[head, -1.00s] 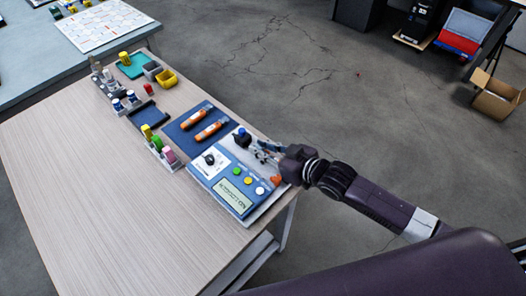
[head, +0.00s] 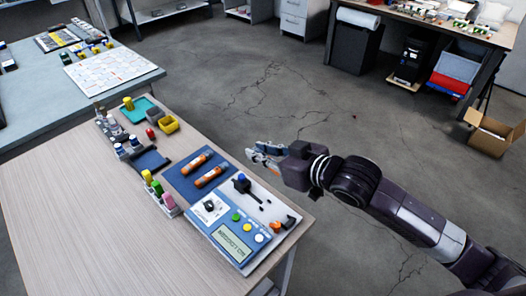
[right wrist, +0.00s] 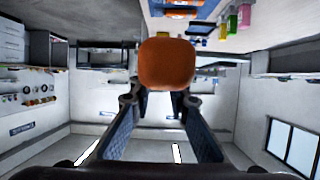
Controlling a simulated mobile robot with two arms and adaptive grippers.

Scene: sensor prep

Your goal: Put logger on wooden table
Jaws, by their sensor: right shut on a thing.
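My right gripper (head: 262,154) is off the far right edge of the wooden table (head: 75,215), above the floor in the picture. In the right wrist view it is shut on an orange, rounded thing (right wrist: 166,64), seen end-on, which I take to be the logger. In the head view the held thing is mostly hidden by the fingers. Two similar orange sticks, (head: 195,160) and (head: 209,177), lie on a blue mat (head: 178,173) on the table. My left gripper is not in view.
A blue and white device (head: 231,240) with a display and coloured buttons stands at the table's right edge. The near left tabletop is clear.

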